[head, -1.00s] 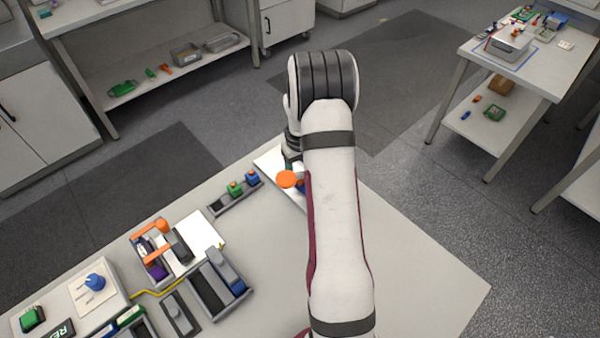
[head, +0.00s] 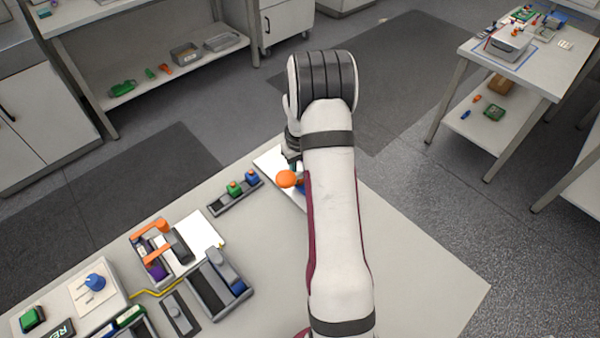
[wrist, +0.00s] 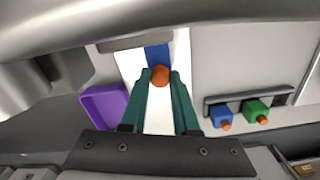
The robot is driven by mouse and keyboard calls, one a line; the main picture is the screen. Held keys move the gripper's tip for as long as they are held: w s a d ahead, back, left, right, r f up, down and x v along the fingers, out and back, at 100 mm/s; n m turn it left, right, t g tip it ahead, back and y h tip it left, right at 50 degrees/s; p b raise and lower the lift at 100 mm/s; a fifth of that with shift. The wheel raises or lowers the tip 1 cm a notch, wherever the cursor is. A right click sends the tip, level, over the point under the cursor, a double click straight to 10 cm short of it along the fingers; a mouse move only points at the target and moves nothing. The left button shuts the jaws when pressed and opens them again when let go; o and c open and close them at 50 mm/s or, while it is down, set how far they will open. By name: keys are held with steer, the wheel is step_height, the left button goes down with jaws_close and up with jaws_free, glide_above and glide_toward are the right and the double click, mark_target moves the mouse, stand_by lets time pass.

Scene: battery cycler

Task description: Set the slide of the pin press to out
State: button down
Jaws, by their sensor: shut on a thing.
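An orange knob (head: 286,179) shows just left of my forearm in the head view, at the far edge of the bench. In the wrist view the orange knob (wrist: 160,76) sits in front of a blue slide (wrist: 157,54) on a white plate (wrist: 158,115). The teal fingers of my gripper (wrist: 160,78) are shut on the knob, one on each side. The white plate also shows in the head view (head: 268,162), partly behind my arm. My arm hides most of the press and the fingertips in the head view, so I cannot tell the slide's exact position.
A dark rack (head: 222,203) with a green and a blue block stands left of the press. A purple tray (wrist: 104,104) is at the left in the wrist view. An orange-handled fixture (head: 150,245) and grey holder (head: 215,285) stand farther left. The bench's right part (head: 420,275) is clear.

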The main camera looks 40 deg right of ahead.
stand_by(0.9)
steer(key=w, duration=1.2)
steer(key=shift+w+d+f, duration=0.1)
steer(key=shift+w, duration=0.65)
steer(key=c, duration=0.7)
jaws_free()
steer(key=shift+o, duration=0.2)
steer(key=shift+r, duration=0.25)
